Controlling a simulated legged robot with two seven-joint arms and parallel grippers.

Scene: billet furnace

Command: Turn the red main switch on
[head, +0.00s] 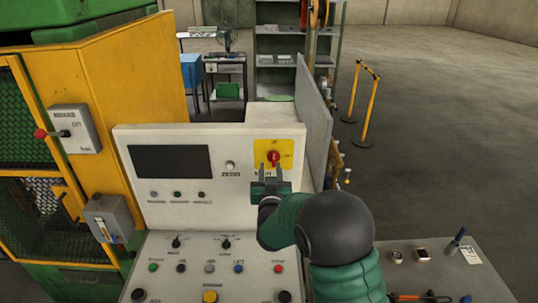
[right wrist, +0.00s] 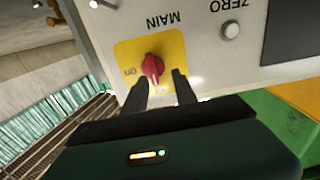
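The red main switch (head: 273,157) is a small rotary knob on a yellow square plate (head: 259,147) on the white control panel. Its handle looks about upright, and an "ON" mark sits to its right in the head view. The word MAIN is printed below the plate. My right gripper (head: 270,170) is just in front of the plate's lower part, its two fingers apart and empty. In the right wrist view, the knob (right wrist: 152,67) shows just beyond the gap between the fingertips (right wrist: 160,80). Contact cannot be made out. My left gripper is out of view.
The panel also has a dark screen (head: 170,161) and a white ZERO button (head: 230,166). Several knobs and buttons fill the sloped console (head: 190,253) below. A yellow machine cabinet (head: 135,85) with a red-knobbed lever box (head: 76,129) stands left. A grey side panel (head: 313,120) rises to the right.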

